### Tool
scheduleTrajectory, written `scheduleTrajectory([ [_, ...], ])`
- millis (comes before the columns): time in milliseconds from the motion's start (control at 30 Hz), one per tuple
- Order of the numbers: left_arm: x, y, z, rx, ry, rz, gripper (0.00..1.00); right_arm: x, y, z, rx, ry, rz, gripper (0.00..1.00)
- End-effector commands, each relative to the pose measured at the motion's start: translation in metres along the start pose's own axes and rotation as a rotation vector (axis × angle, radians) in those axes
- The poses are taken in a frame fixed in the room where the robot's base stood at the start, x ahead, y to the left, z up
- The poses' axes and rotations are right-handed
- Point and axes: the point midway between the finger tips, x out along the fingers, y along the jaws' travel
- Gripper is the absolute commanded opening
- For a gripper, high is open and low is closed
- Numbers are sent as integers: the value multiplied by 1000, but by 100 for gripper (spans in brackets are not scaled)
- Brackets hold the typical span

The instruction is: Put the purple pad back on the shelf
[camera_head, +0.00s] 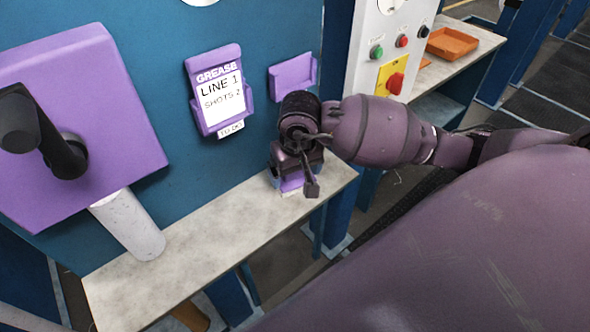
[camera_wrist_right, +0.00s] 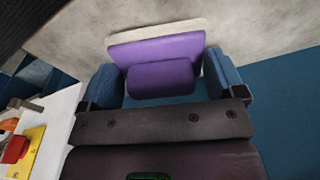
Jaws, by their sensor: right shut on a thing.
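My right gripper (camera_head: 299,172) is at the far right end of the grey shelf (camera_head: 220,232), pointing down. It is shut on the purple pad (camera_wrist_right: 160,78), whose raised block sits between the two blue fingers in the right wrist view. The pad has a flat purple plate with a pale edge beneath. In the head view, part of the pad (camera_head: 291,183) shows below the gripper, low over or on the shelf; I cannot tell if it touches. The left gripper is not in view.
A blue panel (camera_head: 262,40) stands behind the shelf, with a purple grease sign (camera_head: 193,72) and an empty-looking purple holder (camera_head: 293,74). A control box (camera_head: 365,40) is at the right. The shelf's middle is clear.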

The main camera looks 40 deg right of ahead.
Motion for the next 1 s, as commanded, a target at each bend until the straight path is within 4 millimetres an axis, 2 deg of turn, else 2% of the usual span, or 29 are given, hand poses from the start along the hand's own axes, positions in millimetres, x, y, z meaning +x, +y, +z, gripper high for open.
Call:
scheduleTrajectory([
  [467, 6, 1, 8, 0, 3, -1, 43, 9, 0, 1, -1, 3, 0, 66],
  [500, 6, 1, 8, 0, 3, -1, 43, 9, 0, 1, -1, 3, 0, 90],
  [567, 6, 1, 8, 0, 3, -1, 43, 8, 0, 1, -1, 2, 0, 99],
  [933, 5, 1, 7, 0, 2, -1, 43, 8, 0, 1, 0, 1, 0, 100],
  [1000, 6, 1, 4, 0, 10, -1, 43, -1, 0, 0, -2, 5, 0, 100],
])
